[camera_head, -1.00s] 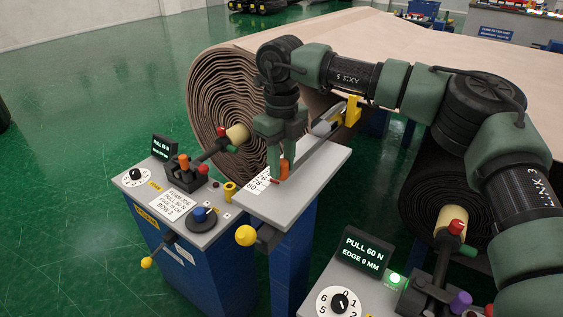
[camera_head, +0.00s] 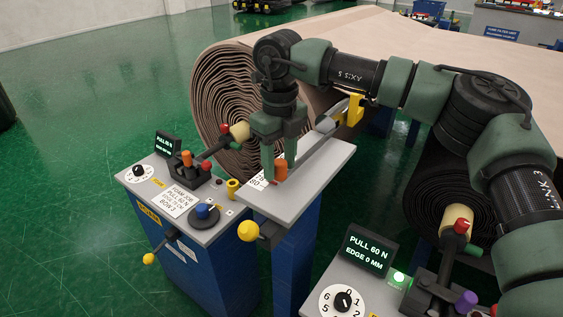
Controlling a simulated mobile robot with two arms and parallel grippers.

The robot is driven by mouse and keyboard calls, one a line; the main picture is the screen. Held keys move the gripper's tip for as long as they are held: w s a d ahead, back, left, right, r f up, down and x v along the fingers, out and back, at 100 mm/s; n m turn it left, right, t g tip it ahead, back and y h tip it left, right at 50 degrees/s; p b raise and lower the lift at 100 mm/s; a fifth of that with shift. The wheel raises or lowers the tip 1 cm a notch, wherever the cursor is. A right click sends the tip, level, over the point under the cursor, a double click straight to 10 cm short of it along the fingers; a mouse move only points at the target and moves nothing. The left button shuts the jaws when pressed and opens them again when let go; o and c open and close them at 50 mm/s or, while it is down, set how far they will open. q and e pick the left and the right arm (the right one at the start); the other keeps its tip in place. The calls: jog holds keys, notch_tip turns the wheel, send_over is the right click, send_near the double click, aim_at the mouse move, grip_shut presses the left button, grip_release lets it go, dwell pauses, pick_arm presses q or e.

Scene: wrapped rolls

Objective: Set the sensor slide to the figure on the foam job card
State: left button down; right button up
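The foam job card (camera_head: 184,199) lies on the left console. It reads FOAM JOB, PULL 60 N and BOW 3; its edge line is too small to read surely. The sensor slide's orange knob (camera_head: 281,169) stands on a grey plate (camera_head: 310,188) beside a white number scale (camera_head: 256,184). Only 80 reads clearly there; my gripper covers the scale's farther part. My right gripper (camera_head: 279,170) points down with its fingers around the orange knob and appears shut on it. A small red pointer shows at the knob's foot, close to 80. My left gripper is not in view.
The left console holds a white dial (camera_head: 138,172), a small display (camera_head: 168,143), an orange-topped lever and a blue knob (camera_head: 203,211). A yellow ball handle (camera_head: 249,231) sits at the plate's front. A brown roll (camera_head: 225,90) stands behind; another console display (camera_head: 368,252) is at lower right.

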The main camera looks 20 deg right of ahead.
dwell(0.3)
jog(key=shift+r, duration=0.35)
notch_tip(320, 180, up, 7)
jog(key=shift+r+b, duration=0.1)
jog(key=shift+b, duration=0.8)
